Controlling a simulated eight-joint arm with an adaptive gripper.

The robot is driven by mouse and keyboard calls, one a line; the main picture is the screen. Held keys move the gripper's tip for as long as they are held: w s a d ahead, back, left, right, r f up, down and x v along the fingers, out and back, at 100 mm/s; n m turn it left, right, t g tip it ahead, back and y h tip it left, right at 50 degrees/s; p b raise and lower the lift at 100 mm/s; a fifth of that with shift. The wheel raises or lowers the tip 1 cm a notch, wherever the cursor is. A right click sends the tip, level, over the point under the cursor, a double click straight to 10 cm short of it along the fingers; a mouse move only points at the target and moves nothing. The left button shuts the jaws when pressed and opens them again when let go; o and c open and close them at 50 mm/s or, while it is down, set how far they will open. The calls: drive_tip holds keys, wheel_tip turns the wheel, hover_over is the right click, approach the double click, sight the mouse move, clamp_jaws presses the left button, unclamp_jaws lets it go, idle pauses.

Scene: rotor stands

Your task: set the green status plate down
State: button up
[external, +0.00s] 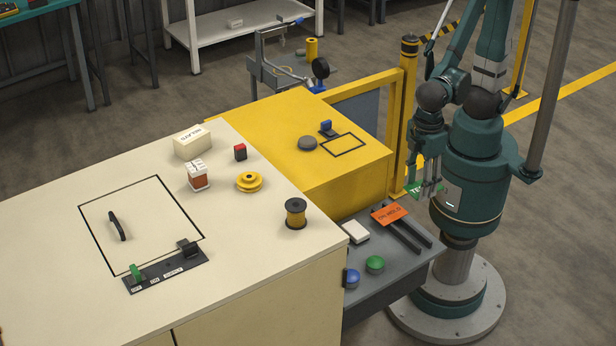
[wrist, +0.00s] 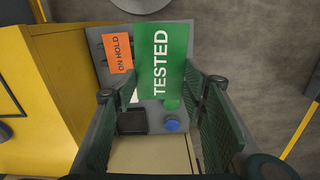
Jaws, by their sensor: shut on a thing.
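The green status plate (wrist: 172,45), lettered "TESTED", is between the fingers of my gripper (wrist: 163,85) in the wrist view. My gripper is shut on it. In the external view my gripper (external: 429,190) hangs beside my arm's base, and only a part of the green plate (external: 413,189) shows, the rest hidden by the fingers. The plate is held above the grey side shelf (external: 395,285), near two dark rails (external: 408,232). An orange plate (external: 389,215), lettered "ON HOLD", lies at the rails' far left end; it also shows in the wrist view (wrist: 118,54).
The shelf also holds a white block (external: 355,232), a green button (external: 375,264) and a blue button (external: 351,278). A cream bench (external: 60,240) and a yellow cabinet (external: 270,135) stand left of the shelf. A yellow post (external: 403,120) rises behind.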

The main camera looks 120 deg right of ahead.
wheel_tip(320, 180, up, 24)
drive_tip(key=w+r+p, duration=0.3)
drive_tip(key=w+r, duration=0.1)
drive_tip(key=w, duration=0.6)
drive_tip(key=w+r+p, duration=0.3)
drive_tip(key=w, duration=0.6)
drive_tip(key=w+d+f+p, duration=0.2)
drive_tip(key=w+d+p, duration=0.15)
drive_tip(key=w, duration=0.85)
drive_tip(key=w+d+f+n+p, duration=0.15)
drive_tip(key=w+p, duration=0.25)
drive_tip(key=w, duration=0.8)
drive_tip(key=w+d+f+m+p, duration=0.1)
drive_tip(key=w+d+p, duration=0.25)
drive_tip(key=w, duration=0.75)
drive_tip(key=w+d+f+p, duration=0.1)
drive_tip(key=w+f, duration=0.3)
drive_tip(key=f, duration=0.4)
drive_tip(key=shift+w+d+p, duration=0.2)
drive_tip(key=shift+w+p, duration=0.05)
drive_tip(key=shift+p, duration=0.3)
drive_tip(key=shift+n, duration=0.25)
drive_tip(key=shift+f, duration=3.15)
